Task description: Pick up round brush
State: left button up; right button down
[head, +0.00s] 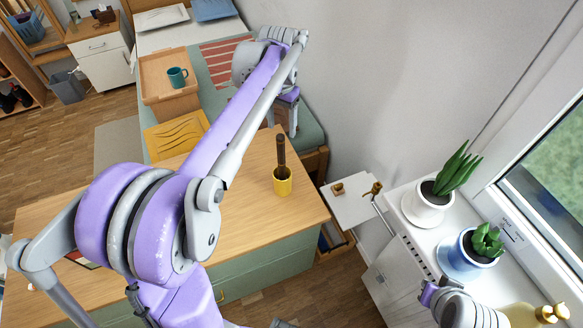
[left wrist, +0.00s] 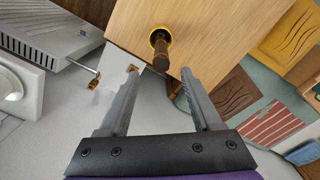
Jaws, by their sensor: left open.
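My left gripper (left wrist: 160,74) is open and empty, apart from the brush. In the head view the left gripper (head: 288,118) hangs above and behind the brush.
The wooden tabletop (head: 245,220) is clear around the cup. A white side shelf (head: 352,207) with small brown items stands right of it. Potted plants (head: 430,203) stand on the windowsill. Behind are a yellow tray (head: 172,135) and a wooden box with a teal mug (head: 177,77).

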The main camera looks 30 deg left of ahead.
aim_at(281, 147)
pick_arm(q)
jog(key=f, duration=0.9)
jog(key=shift+s+a, duration=0.15)
jog(key=shift+s, duration=0.05)
jog(key=shift+r, duration=0.1)
grip_shut()
